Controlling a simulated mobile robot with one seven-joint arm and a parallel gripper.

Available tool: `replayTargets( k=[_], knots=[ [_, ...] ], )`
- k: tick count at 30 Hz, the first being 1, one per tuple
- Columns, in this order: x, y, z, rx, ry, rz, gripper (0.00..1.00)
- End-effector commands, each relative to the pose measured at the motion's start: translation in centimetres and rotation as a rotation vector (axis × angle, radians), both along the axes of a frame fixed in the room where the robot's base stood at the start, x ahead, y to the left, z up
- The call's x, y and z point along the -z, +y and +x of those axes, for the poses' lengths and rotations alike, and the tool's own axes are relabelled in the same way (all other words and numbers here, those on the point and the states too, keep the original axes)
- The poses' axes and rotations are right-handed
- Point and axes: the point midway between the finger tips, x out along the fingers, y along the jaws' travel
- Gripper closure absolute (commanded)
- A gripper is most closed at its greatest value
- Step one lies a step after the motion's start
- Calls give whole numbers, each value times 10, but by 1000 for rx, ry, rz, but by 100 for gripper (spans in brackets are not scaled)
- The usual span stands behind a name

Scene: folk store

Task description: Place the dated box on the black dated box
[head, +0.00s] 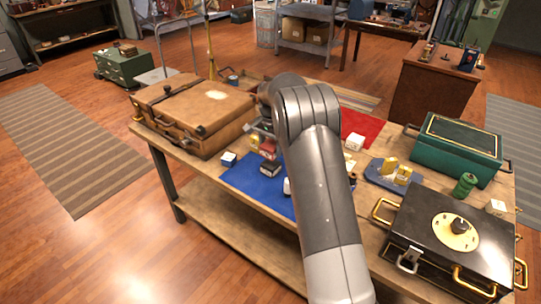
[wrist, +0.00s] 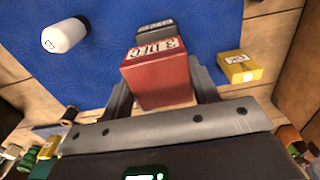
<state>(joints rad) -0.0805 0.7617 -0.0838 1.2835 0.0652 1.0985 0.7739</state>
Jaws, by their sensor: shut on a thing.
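The dated box is a small red box (wrist: 160,82) with a white "3 DEC" label, held between the two fingers of my gripper (wrist: 162,74). In the head view the red box (head: 268,153) shows just above the black dated box (head: 270,170). The black dated box, also with a white label, shows in the wrist view (wrist: 154,27) beyond the red box, partly hidden by it. It rests on the blue mat (head: 240,178). I cannot tell whether the two boxes touch. My gripper in the head view (head: 266,143) is partly hidden by my arm.
A brown suitcase (head: 195,112) stands left on the table. A black case (head: 440,240) and a green chest (head: 455,148) stand right.

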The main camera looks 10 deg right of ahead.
Motion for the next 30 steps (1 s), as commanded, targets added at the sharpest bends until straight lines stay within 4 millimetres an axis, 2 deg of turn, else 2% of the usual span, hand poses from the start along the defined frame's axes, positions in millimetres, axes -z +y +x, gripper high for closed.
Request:
replayTargets(
  k=[10, 21, 22, 30],
  knots=[
    [39, 1, 0, 1, 1, 1, 70],
    [43, 0, 0, 1, 0, 0, 70],
    [43, 0, 0, 1, 0, 0, 43],
    [43, 0, 0, 1, 0, 0, 24]
  ],
)
